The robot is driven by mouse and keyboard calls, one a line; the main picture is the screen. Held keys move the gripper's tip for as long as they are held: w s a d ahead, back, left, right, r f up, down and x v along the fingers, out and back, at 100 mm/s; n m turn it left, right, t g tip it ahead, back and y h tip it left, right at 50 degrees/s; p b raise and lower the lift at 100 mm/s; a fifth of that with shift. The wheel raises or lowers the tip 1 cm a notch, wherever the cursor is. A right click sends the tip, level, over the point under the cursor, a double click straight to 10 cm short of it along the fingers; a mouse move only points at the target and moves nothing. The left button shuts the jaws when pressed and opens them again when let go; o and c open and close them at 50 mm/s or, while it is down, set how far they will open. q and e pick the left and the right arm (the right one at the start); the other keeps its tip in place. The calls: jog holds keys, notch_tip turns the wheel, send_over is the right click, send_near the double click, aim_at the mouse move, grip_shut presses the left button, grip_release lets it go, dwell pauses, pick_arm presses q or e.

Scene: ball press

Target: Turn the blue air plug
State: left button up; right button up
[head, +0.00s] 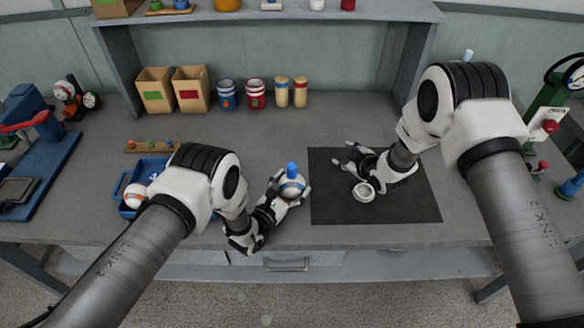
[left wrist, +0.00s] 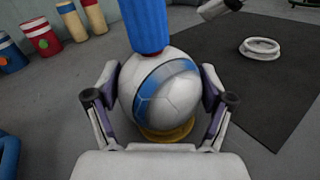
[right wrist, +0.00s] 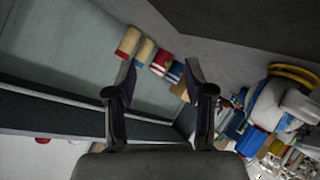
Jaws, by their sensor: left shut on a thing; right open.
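A white ball (head: 291,187) with a blue band stands just left of the black mat. It fills the middle of the left wrist view (left wrist: 165,98), with a yellow ring (left wrist: 166,134) under it. The blue air plug (head: 292,169) stands upright on top of the ball; its ribbed side shows in the left wrist view (left wrist: 147,28). My left gripper (head: 289,190) is shut on the ball, one finger on each side. My right gripper (head: 343,157) is open and empty over the mat, to the right of the plug and apart from it. Its open fingers show in the right wrist view (right wrist: 160,95).
A white ring (head: 363,192) lies on the black mat (head: 400,212), below my right gripper. A blue tray (head: 124,184) with a ball (head: 133,195) is at the left. Bins (head: 190,88), cups (head: 256,93) and cylinders (head: 300,90) stand at the back.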

aim_at(292, 169)
jog(key=s+a+y, duration=0.1)
jog(key=s+y, duration=0.1)
jog(key=s+a+y, duration=0.1)
jog(key=s+y, duration=0.1)
jog(key=s+a+y, duration=0.1)
jog(key=s+y, duration=0.1)
jog(key=shift+a+f, duration=0.1)
jog(key=shift+a, duration=0.25)
jog(key=s+a+r+g+y, duration=0.2)
jog(key=s+y, duration=0.3)
jog(key=s, duration=0.2)
jog(key=x, duration=1.1)
jog(key=shift+w+a+r, duration=0.1)
jog(key=shift+w+a, duration=0.1)
jog(key=shift+w, duration=0.2)
grip_shut()
